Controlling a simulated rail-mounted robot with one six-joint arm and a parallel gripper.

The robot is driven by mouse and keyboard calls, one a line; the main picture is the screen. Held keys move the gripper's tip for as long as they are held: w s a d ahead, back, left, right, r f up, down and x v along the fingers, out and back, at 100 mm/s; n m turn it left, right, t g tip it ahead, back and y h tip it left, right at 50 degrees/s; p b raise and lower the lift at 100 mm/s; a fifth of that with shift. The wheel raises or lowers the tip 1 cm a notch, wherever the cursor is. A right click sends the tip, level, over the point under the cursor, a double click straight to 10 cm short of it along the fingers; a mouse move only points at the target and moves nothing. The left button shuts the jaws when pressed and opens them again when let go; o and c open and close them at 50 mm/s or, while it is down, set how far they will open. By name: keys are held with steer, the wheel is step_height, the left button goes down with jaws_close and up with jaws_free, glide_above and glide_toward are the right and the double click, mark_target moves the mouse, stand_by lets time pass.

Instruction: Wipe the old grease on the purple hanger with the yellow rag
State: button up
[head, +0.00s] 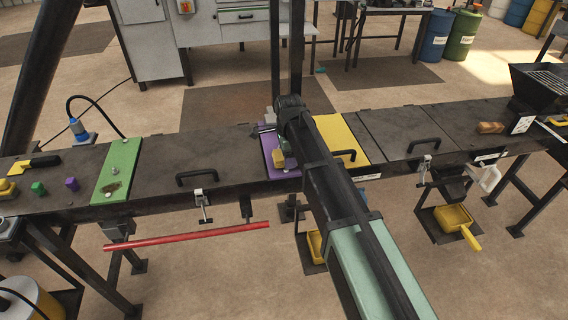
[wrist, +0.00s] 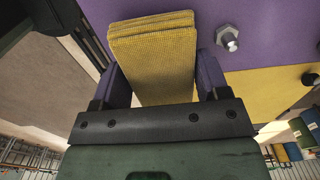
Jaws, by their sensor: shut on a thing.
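The purple hanger (head: 268,143) is a flat purple plate on the dark bench in the head view, partly hidden by my arm. It fills the upper part of the wrist view (wrist: 272,25), with a bolt and nut (wrist: 228,38) on it. The yellow rag (wrist: 152,60) is a folded pad between my gripper's fingers (wrist: 165,85), which are shut on it. In the head view the rag (head: 278,158) shows small over the purple plate. I cannot tell whether the rag touches the plate. I cannot make out the old grease; it may be hidden behind the rag.
A yellow plate (head: 343,138) adjoins the purple one on the right. A green plate (head: 118,170) with a brown patch lies to the left. Black handles (head: 197,177) stand up from the bench. A red bar (head: 187,237) sticks out along the front.

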steer(key=shift+w+d, duration=0.2)
steer(key=shift+d, duration=0.8)
step_height(320, 180, up, 4)
steer(key=p, duration=0.4)
steer(key=shift+r, duration=0.2)
steer(key=shift+f, duration=0.2)
steer(key=shift+a, duration=0.1)
